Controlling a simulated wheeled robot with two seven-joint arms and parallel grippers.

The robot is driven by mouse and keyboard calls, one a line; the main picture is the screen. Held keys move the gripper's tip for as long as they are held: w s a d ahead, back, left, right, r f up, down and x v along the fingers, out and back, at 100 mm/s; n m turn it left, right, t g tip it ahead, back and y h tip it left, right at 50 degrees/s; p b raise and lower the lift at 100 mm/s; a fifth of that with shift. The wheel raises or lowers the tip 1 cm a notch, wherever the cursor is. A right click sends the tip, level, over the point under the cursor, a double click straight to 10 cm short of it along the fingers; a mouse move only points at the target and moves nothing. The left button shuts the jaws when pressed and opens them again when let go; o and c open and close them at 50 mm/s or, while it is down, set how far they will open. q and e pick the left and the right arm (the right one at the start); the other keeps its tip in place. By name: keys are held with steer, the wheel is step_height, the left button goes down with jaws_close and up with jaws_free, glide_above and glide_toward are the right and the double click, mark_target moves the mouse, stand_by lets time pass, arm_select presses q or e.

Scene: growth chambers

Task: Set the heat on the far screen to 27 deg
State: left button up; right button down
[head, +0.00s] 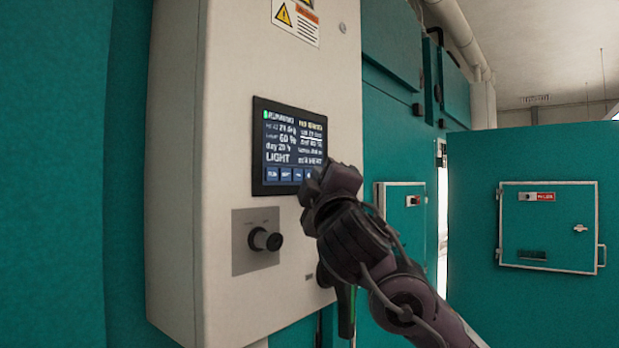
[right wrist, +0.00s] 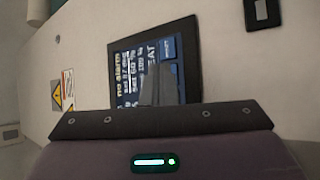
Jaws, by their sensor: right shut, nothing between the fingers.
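The dark touch screen (head: 290,130) is lit on the front of a pale control box. It shows "RUNNING", "LIGHT" and a row of blue buttons along its bottom edge. In the right wrist view the screen (right wrist: 188,50) appears rotated, with "no alarm", a "deg" line that seems to end in 7, and "HEAT"; the digits are too blurred to be sure. My right gripper (head: 308,188) is shut and empty at the screen's lower right corner, covering part of the button row. Its fingers (right wrist: 155,86) overlap the screen in the wrist view; contact cannot be told. My left gripper is out of view.
A black knob (head: 265,240) on a grey plate sits below the screen. Warning labels (head: 296,20) are above it. Teal chamber walls stand on both sides, with a small panel (head: 405,210) behind my right arm and a larger hatch (head: 548,215) at the right.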

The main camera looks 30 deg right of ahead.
steer(key=shift+s, duration=0.1)
stand_by(0.5)
steer(key=shift+s+d, duration=0.3)
steer(key=shift+s, duration=0.25)
steer(key=shift+s+d+p, duration=0.3)
steer(key=shift+s, duration=0.45)
steer(key=shift+s+d+p, duration=0.25)
steer(key=shift+s+d, duration=0.1)
steer(key=shift+s, duration=0.4)
steer(key=shift+s+d+p, duration=0.3)
steer(key=shift+s, duration=0.45)
